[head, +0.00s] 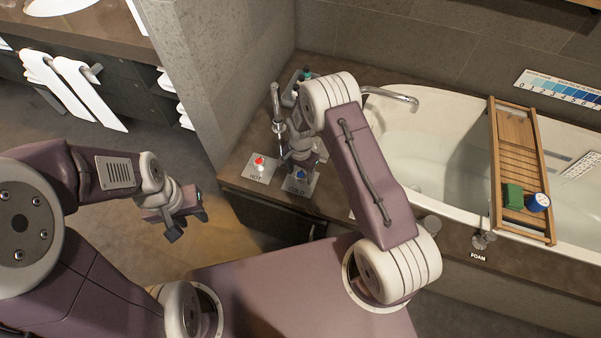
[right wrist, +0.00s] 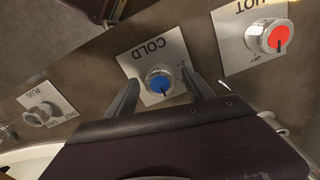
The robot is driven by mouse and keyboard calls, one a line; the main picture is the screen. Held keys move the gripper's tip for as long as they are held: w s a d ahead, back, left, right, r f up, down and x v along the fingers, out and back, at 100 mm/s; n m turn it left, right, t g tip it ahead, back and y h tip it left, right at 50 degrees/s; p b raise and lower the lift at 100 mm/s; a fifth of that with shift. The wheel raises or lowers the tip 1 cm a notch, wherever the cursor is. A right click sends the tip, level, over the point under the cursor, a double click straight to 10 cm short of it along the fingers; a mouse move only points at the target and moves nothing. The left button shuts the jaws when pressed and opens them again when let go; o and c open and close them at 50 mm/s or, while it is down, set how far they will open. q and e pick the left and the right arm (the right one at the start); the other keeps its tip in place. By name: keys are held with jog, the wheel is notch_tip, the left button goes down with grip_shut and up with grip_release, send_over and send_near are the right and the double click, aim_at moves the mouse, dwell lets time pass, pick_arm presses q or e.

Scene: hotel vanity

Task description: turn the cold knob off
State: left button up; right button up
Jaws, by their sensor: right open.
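The cold knob (head: 300,174) has a blue cap and sits on a pale plate marked COLD on the vanity deck. In the right wrist view the cold knob (right wrist: 160,82) lies between the two dark fingers of my right gripper (right wrist: 160,92). The fingers are open, one on either side, and I see no clear contact. In the head view my right gripper (head: 302,162) is just behind and above the knob, partly hidden by its own arm. My left gripper (head: 188,222) is open and empty over the floor at left.
The hot knob (head: 259,161), with a red cap, is close to the left of the cold one. A tap (head: 277,110) stands behind. The plug knob (right wrist: 40,115) shows in the wrist view. A bathtub (head: 440,130) with a wooden tray (head: 516,130) is at right.

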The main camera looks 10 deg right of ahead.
aim_at(300, 174)
notch_tip(300, 174, up, 9)
jog(key=shift+r+p, duration=0.1)
jog(key=shift+p, duration=0.6)
